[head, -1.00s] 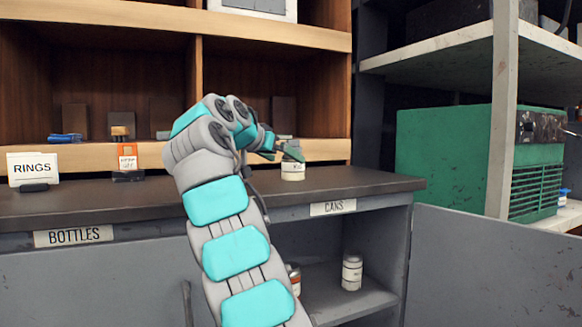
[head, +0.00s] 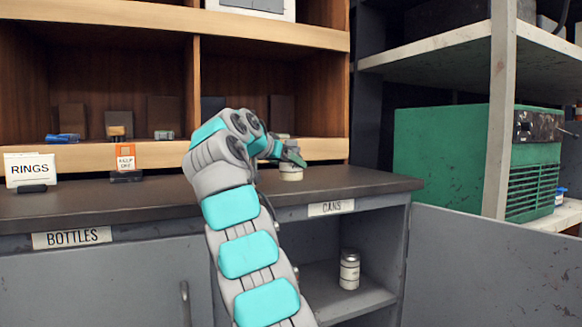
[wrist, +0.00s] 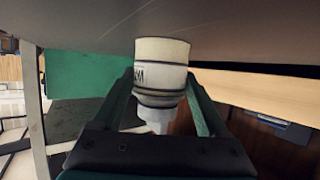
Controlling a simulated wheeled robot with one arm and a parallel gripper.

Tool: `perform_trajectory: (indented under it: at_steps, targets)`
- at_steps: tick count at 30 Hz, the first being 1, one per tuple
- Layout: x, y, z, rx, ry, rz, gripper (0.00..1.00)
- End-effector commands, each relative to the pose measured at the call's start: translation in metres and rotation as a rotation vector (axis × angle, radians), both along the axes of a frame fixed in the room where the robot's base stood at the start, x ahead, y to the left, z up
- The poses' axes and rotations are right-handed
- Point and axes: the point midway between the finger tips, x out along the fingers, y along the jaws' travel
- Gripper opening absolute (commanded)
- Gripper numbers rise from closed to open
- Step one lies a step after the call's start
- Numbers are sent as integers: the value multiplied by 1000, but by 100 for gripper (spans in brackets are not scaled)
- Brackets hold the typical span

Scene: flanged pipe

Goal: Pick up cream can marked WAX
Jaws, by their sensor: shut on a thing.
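The cream can (head: 290,174) is at the counter top, near its back edge, below the end of my arm in the head view. In the wrist view the cream can (wrist: 160,65) appears upside down, with dark lettering that looks like part of WAX. My gripper (head: 292,157) is at the can's upper part in the head view. In the wrist view my gripper (wrist: 162,98) has one finger on each side of the can and is shut on it. The can's base looks at or very close to the counter; I cannot tell whether it touches.
Another pale can (head: 349,270) stands in the open cabinet below the CANS label (head: 331,208). A RINGS sign (head: 31,168) and an orange-framed sign (head: 125,160) stand on the counter at left. Wooden shelves rise behind; a metal rack with a green machine (head: 450,160) is at right.

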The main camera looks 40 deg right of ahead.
Motion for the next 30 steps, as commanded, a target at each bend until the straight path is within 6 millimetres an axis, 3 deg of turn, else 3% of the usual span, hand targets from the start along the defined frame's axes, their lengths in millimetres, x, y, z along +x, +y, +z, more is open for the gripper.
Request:
perform_trajectory:
  at_steps: [6, 17, 30]
  targets:
    - [0, 0, 1, -1, 0, 0, 45]
    - [0, 1, 6, -2, -1, 1, 45]
    - [-1, 0, 39, -2, -1, 2, 45]
